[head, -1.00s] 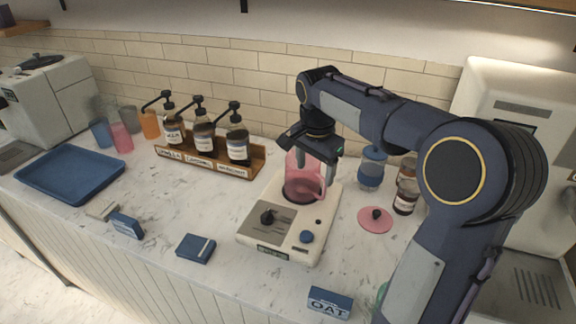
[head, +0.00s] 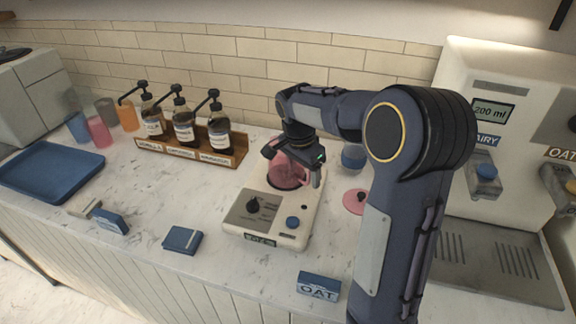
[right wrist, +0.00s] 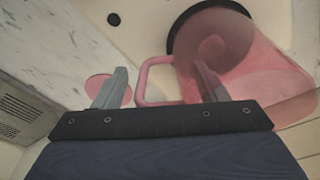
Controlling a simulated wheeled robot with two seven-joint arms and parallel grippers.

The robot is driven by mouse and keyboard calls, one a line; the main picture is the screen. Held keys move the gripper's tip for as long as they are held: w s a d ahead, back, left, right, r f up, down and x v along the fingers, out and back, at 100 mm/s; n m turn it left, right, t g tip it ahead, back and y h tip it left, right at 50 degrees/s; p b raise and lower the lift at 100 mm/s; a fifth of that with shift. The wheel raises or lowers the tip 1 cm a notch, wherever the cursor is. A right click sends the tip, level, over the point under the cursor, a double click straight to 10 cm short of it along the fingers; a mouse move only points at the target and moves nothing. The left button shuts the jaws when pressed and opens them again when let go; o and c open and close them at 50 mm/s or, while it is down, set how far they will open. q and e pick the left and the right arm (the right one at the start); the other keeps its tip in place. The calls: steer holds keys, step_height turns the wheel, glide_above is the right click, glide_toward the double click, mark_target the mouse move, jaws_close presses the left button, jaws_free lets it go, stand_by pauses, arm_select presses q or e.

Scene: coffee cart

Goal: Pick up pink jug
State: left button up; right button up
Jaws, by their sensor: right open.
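The pink jug (head: 284,174), see-through, stands on the cream base unit (head: 243,228) with a dial and a blue button. My right gripper (head: 294,168) is over it in the head view and partly hides it. In the right wrist view the jug body (right wrist: 255,62) is at the upper right, its handle (right wrist: 142,82) turned left. My right gripper (right wrist: 158,84) is open there; the handle shows between its two fingers, and the right finger overlaps the jug's body. Whether a finger touches it I cannot tell. My left gripper is out of view.
A pink lid (head: 354,202) lies right of the base unit. A pump-bottle rack (head: 190,154) stands left, a blue tray (head: 50,171) further left. A dispenser (head: 500,110) stands at the right. Blue OAT (head: 318,286) and other small boxes lie in front.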

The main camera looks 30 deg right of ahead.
jaws_close()
stand_by(0.3)
steer(key=shift+r, duration=0.15)
steer(key=shift+w+r, duration=0.1)
steer(key=shift+r, duration=0.4)
step_height(320, 180, up, 2)
steer(key=shift+r, duration=0.15)
steer(key=s+a+r+b, duration=0.1)
steer(key=s+a+r, duration=0.5)
steer(key=s+r, duration=0.3)
steer(key=s, duration=0.3)
steer(key=shift+s+a+r+b, duration=0.2)
steer(key=shift+s+r+b, duration=0.05)
steer(key=shift+s+b, duration=0.05)
